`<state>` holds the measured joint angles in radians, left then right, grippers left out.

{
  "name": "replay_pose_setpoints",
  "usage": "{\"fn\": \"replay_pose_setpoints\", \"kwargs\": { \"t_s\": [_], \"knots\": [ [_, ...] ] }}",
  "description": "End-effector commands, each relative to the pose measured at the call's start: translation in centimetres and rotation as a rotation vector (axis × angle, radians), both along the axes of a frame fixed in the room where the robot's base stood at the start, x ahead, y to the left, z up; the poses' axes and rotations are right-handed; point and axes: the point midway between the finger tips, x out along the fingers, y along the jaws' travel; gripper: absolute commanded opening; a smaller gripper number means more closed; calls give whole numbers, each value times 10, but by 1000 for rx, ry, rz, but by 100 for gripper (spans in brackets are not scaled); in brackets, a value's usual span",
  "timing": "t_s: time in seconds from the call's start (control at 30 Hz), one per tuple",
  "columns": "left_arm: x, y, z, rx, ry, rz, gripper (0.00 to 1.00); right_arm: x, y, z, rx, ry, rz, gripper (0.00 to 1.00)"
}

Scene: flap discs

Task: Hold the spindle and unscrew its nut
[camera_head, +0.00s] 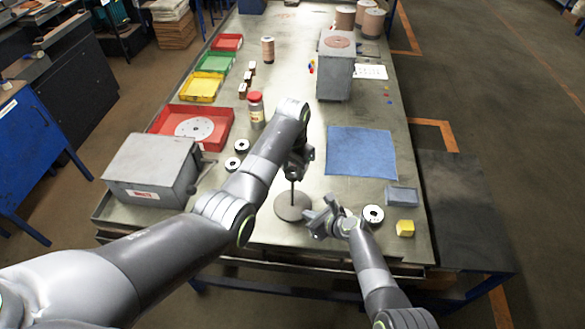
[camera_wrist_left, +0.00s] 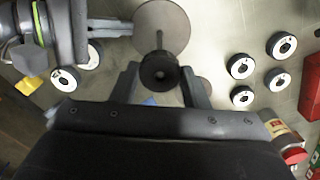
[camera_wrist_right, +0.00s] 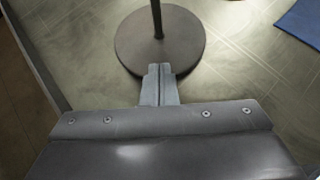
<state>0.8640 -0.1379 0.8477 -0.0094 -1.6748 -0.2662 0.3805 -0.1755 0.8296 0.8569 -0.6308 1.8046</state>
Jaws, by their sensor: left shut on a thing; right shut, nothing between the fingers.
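The spindle is a thin dark upright rod (camera_head: 292,190) on a round grey base (camera_head: 292,209); it also shows in the right wrist view (camera_wrist_right: 157,20). In the left wrist view, a round black nut (camera_wrist_left: 159,72) sits on top of the rod, above the base (camera_wrist_left: 175,17). My left gripper (camera_head: 297,168) is above the base, its fingers (camera_wrist_left: 162,80) shut on the nut from both sides. In the head view the gripper hides the nut. My right gripper (camera_head: 314,217) is shut and empty at the base's near right edge. In its wrist view the closed fingertips (camera_wrist_right: 159,70) overlap the base edge; contact is unclear.
A black-and-white disc (camera_head: 373,214), a yellow block (camera_head: 405,228) and a grey-blue block (camera_head: 402,196) lie right. More discs (camera_head: 242,145) lie left, near a red-capped bottle (camera_head: 256,110) and a grey box (camera_head: 150,170). A blue mat (camera_head: 361,152) lies at right.

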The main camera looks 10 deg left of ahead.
Motion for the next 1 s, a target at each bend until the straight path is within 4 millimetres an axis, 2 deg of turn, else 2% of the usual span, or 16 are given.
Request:
{"fn": "replay_pose_setpoints", "kwargs": {
  "t_s": [0.03, 0.13, 0.47, 1.0],
  "knots": [
    [-1, 0, -3, 0, 4, 0, 44, -1, 0, -2, -1, 3, 0, 0],
    [-1, 0, -2, 0, 4, -1, 55, -1, 0, -2, -1, 3, 0, 0],
    [-1, 0, -1, 0, 2, -47, 55, -1, -1, -2, -2, 2, 0, 0],
    [0, 0, -1, 1, 1, -660, 55, -1, -1, -1, -2, 2, 0, 0]
  ]
}}
